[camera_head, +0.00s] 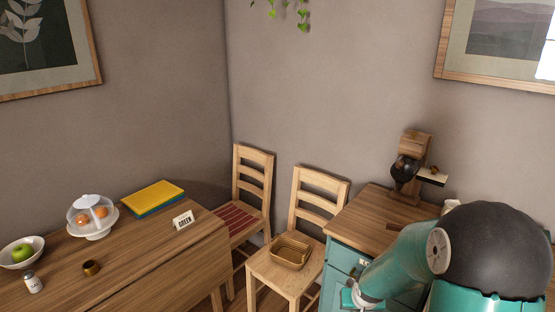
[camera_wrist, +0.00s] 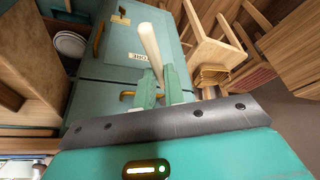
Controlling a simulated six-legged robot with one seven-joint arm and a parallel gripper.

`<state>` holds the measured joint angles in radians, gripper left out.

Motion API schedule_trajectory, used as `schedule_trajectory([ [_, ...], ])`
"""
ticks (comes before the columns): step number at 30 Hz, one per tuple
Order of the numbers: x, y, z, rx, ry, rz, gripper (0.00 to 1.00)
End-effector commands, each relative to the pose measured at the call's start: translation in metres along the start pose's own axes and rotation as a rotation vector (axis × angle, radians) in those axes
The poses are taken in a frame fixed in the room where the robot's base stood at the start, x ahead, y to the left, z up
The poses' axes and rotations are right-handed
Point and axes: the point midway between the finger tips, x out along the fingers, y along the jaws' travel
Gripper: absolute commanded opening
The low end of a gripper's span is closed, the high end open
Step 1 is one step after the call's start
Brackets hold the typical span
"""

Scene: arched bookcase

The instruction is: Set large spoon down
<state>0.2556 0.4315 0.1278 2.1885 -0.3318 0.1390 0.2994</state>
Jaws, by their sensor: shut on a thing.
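The large spoon (camera_wrist: 150,45) is a pale, long piece standing out between the two green fingers of my gripper (camera_wrist: 159,84) in the wrist view. The fingers are shut on it. Its lower part is hidden by the fingers, and I cannot tell its bowl clearly. The spoon is in front of the teal cabinet (camera_wrist: 105,45); I see no clear contact with it. In the head view my gripper (camera_head: 354,297) is partly visible low by the cabinet front, below my arm, and I cannot make out the spoon there.
The cabinet's wooden top (camera_head: 371,213) holds a dark-and-wood appliance (camera_head: 411,160). A wicker basket (camera_head: 290,252) sits on a chair (camera_head: 270,277). The wooden table (camera_head: 150,257) carries a yellow book (camera_head: 152,194), a sign (camera_head: 183,220), a domed stand (camera_head: 92,216) and a fruit bowl (camera_head: 10,259).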

Motion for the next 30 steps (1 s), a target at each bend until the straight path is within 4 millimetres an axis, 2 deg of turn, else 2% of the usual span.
schedule_trajectory([
  [1,0.011,-0.014,0.0,-0.025,-0.004,-0.009,0.0],
  [3,0.022,-0.029,-0.001,-0.048,-0.003,-0.019,0.0],
  [11,0.062,-0.08,-0.006,-0.13,-0.003,-0.052,0.0],
  [13,0.059,-0.075,-0.007,-0.119,0.0,-0.049,0.0],
  [30,0.058,-0.074,-0.007,-0.12,0.0,-0.049,0.0],
])
